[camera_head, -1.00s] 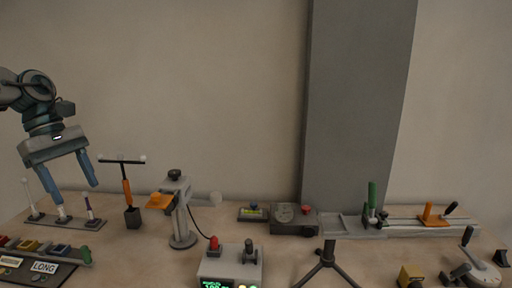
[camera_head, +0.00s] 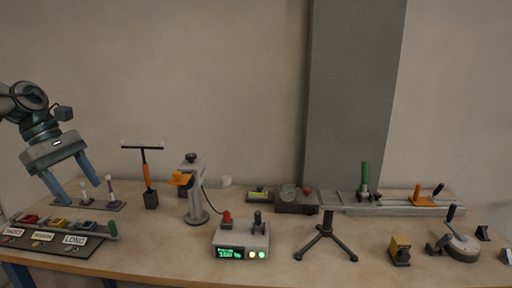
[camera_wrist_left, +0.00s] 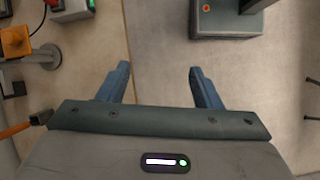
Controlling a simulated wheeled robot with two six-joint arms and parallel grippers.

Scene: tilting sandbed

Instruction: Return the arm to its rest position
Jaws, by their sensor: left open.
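My left gripper (camera_head: 84,192) is at the far left in the head view, its two blue fingers apart and pointing down. It is empty, in front of or above a small rack (camera_head: 100,205) with upright pins; the exact gap is hard to tell. In the left wrist view the fingers (camera_wrist_left: 160,85) also stand apart with nothing between them, only bare surface beyond. My right gripper is not in view.
A table (camera_head: 170,250) holds an orange-handled T tool (camera_head: 148,178), a clamp stand (camera_head: 196,200), a control box (camera_head: 241,240) with a green display, a tripod (camera_head: 326,232), a rail (camera_head: 400,210) and a labelled tray (camera_head: 100,230).

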